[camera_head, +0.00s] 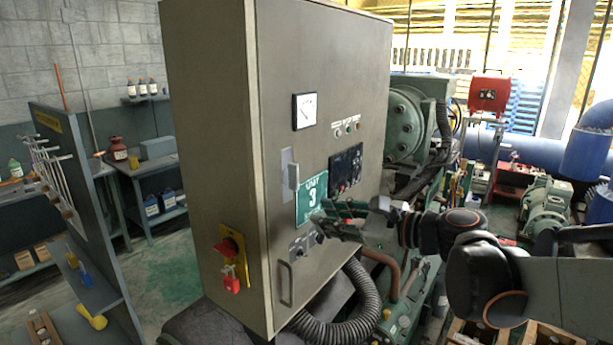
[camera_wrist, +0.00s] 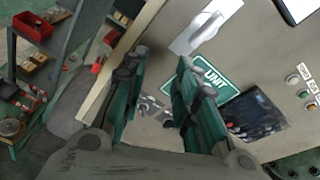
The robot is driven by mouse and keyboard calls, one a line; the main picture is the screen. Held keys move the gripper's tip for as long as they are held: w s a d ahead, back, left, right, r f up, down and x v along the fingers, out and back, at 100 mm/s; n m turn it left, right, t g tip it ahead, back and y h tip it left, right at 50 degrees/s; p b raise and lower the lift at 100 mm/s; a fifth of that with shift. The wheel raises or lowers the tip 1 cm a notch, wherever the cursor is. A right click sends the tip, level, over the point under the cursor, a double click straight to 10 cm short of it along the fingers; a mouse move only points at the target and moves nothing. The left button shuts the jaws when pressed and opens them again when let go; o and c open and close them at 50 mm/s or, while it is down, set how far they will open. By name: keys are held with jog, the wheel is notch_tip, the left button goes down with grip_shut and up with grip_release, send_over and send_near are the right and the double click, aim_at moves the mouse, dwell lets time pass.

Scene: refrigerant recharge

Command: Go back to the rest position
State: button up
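My gripper (camera_head: 335,224) is in front of the lower door of a grey control cabinet (camera_head: 215,130), close to its green "UNIT 3" sign (camera_head: 311,199). In the wrist view, the two green-padded fingers of my gripper (camera_wrist: 160,72) stand apart with nothing between them. The sign (camera_wrist: 212,80) is partly hidden behind the right finger. Small knobs (camera_head: 300,246) sit on the door just below the sign, and they show between the fingers in the wrist view. I cannot tell whether the fingertips touch the door.
A red-and-yellow switch (camera_head: 232,255) with a red lock is on the cabinet's side. A black corrugated hose (camera_head: 345,322) curves below the cabinet. Green machinery (camera_head: 405,125) stands behind my arm. A grey tool panel (camera_head: 75,180) and shelves are on the left, with open floor (camera_head: 165,272) between.

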jog(key=s+f+n+g+h+b, duration=0.1)
jog(key=s+f+n+h+b, duration=0.15)
jog(key=s+f+n, duration=0.45)
jog(key=s+d+f+n+g+h+b, duration=0.1)
jog(key=s+d+f+n+h+b, duration=0.4)
jog(key=f, duration=0.5)
jog(key=s+d+f+n+h+b, duration=0.4)
jog(key=s+d+f+n+b, duration=0.2)
jog(key=s+d+f+n, duration=0.2)
notch_tip(320, 180, down, 3)
jog(key=shift+s+d+f+n+g+h, duration=0.1)
jog(key=shift+s+d+n+g+h, duration=0.25)
jog(key=shift+s, duration=0.6)
